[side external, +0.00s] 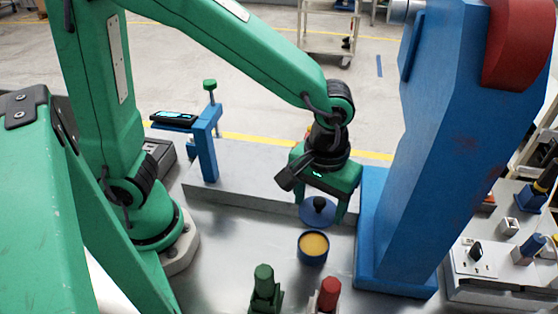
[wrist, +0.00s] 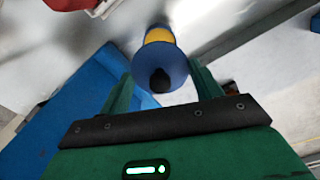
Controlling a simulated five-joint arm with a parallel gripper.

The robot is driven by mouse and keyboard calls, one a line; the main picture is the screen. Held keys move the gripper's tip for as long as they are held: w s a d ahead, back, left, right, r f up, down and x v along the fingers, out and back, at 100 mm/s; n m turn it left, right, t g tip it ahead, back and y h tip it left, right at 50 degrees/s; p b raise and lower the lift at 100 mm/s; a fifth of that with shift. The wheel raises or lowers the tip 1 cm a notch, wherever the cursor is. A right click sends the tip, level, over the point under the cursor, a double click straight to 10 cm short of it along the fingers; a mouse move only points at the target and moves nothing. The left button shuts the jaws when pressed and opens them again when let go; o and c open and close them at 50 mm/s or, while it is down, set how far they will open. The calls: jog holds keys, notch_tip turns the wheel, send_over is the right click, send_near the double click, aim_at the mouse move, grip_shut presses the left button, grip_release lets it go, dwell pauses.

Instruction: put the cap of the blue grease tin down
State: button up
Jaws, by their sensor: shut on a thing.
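The cap of the blue grease tin (side external: 312,216) is a flat blue disc with a black knob. The open blue tin (side external: 313,258) stands on the grey metal table, with yellow grease inside. In the side view the cap is just behind the tin. In the wrist view the cap partly hides the tin (wrist: 158,35). The cap's exact height is hard to tell.
A tall blue machine column (side external: 420,150) stands close to the right of my gripper. A grey raised slab (side external: 245,192) lies behind, with a blue clamp post (side external: 207,150) at left. Green (side external: 264,285) and red (side external: 328,295) handled items stand in front. The table left of the tin is clear.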

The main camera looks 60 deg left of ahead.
dwell(0.4)
jog(key=w+a+r+m, duration=0.1)
jog(key=w+a, duration=0.3)
jog(key=a, duration=0.2)
jog(key=w+a+r+m, duration=0.2)
jog(key=w+a, duration=0.2)
jog(key=a, duration=0.2)
jog(key=w+a+r+m, duration=0.1)
jog(key=w+a+r, duration=0.1)
jog(key=w+a, duration=0.2)
jog(key=shift+w+a+m, duration=0.15)
jog(key=shift+w+a, duration=0.05)
jog(key=shift+a, duration=0.6)
jog(key=shift+w+a+m, duration=0.15)
jog(key=shift+w+a, duration=0.05)
jog(key=shift+a, duration=0.6)
jog(key=shift+d, duration=0.1)
jog(key=s+d+f+n, duration=0.4)
jog(key=s+d, duration=0.1)
jog(key=s, duration=0.2)
jog(key=s+d+f+n, duration=0.4)
jog(key=s+d+n, duration=0.1)
jog(key=s, duration=0.3)
jog(key=shift+d, duration=0.65)
jog(key=shift+f, duration=0.15)
